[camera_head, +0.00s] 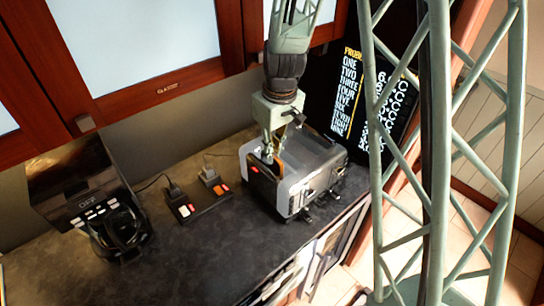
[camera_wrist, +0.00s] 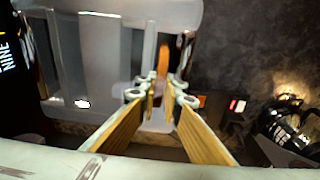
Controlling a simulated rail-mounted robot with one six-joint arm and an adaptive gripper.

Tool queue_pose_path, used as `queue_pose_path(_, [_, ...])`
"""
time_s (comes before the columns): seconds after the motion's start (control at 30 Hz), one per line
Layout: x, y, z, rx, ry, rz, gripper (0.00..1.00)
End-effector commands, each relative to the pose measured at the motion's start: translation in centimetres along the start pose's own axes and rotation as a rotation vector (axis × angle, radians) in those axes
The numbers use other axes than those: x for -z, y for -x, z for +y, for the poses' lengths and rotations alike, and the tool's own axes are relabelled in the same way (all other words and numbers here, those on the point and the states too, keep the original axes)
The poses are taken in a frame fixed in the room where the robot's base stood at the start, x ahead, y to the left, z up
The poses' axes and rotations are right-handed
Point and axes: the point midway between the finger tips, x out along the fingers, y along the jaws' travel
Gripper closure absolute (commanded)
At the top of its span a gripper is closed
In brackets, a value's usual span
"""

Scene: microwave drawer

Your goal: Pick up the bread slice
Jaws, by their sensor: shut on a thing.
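The grey toaster (camera_head: 312,172) stands on the dark counter, and its top also fills the upper left of the wrist view (camera_wrist: 110,55). My gripper (camera_head: 270,150) points down at the left end of the toaster's top. In the wrist view its two fingers (camera_wrist: 157,82) are close together over a slot. The bread slice shows as a thin brown edge (camera_wrist: 163,60) between the fingertips, and the gripper is shut on it. Most of the slice is hidden by the fingers and the toaster. How far it sits in the slot, I cannot tell.
A coffee maker (camera_head: 92,200) stands at the left. A power strip (camera_head: 200,203) with plugs lies between it and the toaster. Wooden cabinets (camera_head: 150,95) hang above. A black lettered board (camera_head: 365,95) stands behind the toaster. The front of the counter is clear.

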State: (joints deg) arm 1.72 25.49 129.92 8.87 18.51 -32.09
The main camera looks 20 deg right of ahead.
Motion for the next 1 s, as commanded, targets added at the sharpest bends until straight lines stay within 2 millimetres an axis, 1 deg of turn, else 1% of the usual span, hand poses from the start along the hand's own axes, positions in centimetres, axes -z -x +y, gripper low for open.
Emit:
queue_pose_path(0.27, [0.3, 1.8, 0.0, -0.001, 0.000, 0.002, 1.00])
queue_pose_path(0.8, [1.0, 7.7, 0.1, -0.002, 0.000, 0.004, 1.00])
queue_pose_path(1.0, [1.1, 9.1, 0.0, -0.001, 0.000, 0.002, 1.00])
